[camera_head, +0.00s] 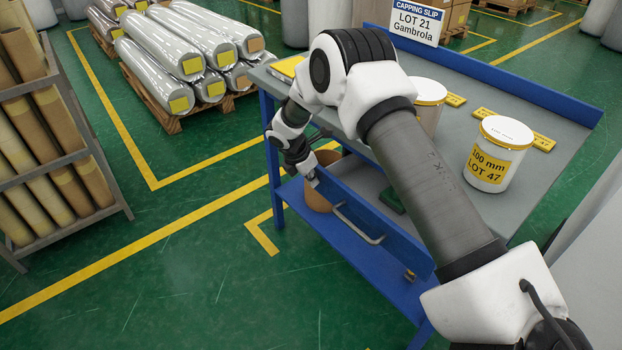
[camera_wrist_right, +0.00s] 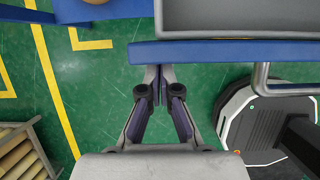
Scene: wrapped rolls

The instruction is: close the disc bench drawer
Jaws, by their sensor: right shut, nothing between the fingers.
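The bench (camera_head: 455,100) has a grey top and a blue frame. Its drawer stands open, with its blue front (camera_head: 395,240) out from the bench and part of its grey inside (camera_head: 367,178) showing. A grey bar handle (camera_head: 355,222) is on the front; it also shows in the right wrist view (camera_wrist_right: 262,80). My right gripper (camera_head: 313,181) is shut and empty at the left end of the drawer front. In the right wrist view its fingertips (camera_wrist_right: 160,72) are right at the blue front (camera_wrist_right: 235,51); I cannot tell if they touch. My left gripper is not in view.
Two white tubs, one clear (camera_head: 492,155) and one partly behind my arm (camera_head: 430,92), stand on the bench top. A brown round container (camera_head: 320,198) sits under the drawer. A rack of rolls (camera_head: 50,150) stands left; wrapped rolls (camera_head: 165,60) lie behind. Green floor before the drawer is clear.

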